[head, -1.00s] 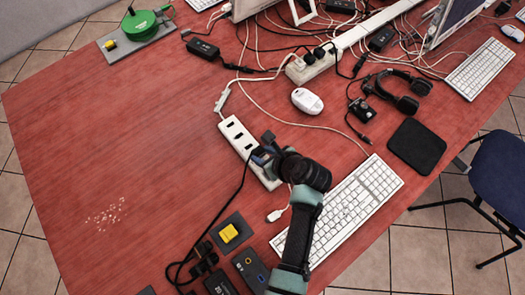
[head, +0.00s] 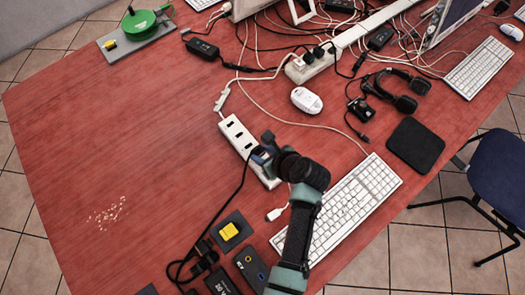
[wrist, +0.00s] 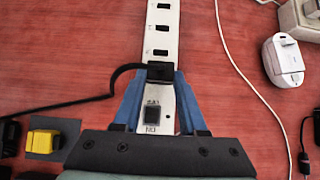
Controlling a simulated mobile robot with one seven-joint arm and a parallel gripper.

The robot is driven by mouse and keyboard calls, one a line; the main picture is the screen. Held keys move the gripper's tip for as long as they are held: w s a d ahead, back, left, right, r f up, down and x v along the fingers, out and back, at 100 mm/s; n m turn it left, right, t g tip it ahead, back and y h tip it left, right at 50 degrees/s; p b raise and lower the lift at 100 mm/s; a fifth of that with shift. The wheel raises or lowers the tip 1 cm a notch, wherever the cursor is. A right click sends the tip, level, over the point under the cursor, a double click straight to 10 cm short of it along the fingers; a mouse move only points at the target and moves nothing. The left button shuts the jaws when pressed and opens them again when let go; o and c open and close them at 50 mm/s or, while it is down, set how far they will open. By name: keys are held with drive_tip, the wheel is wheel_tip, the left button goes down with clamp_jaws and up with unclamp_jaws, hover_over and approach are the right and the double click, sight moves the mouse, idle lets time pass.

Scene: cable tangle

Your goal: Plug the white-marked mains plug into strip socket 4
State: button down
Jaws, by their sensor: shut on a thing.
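The white power strip (head: 232,127) lies on the red table, with several dark sockets in a row; it also shows in the wrist view (wrist: 160,17). My gripper (head: 260,157) is over its near end. In the wrist view its blue fingers (wrist: 160,76) are shut on a black plug (wrist: 160,71), one on each side. The plug covers the strip just beyond the end with the dark switch (wrist: 152,116). Its black cable (wrist: 118,78) runs off to the left. No white mark is clear on the plug, and I cannot tell whether its pins are in a socket.
A white keyboard (head: 352,205) lies right of my arm. A white mouse-like adapter (head: 307,100) and a headset (head: 395,90) lie beyond. A yellow block (head: 229,232) and black adapters (head: 202,255) are at the near edge. The table's left side is mostly clear.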

drive_tip(key=shift+f+b, duration=0.6)
drive_tip(key=shift+f, duration=0.65)
drive_tip(key=shift+c, duration=1.9)
unclamp_jaws()
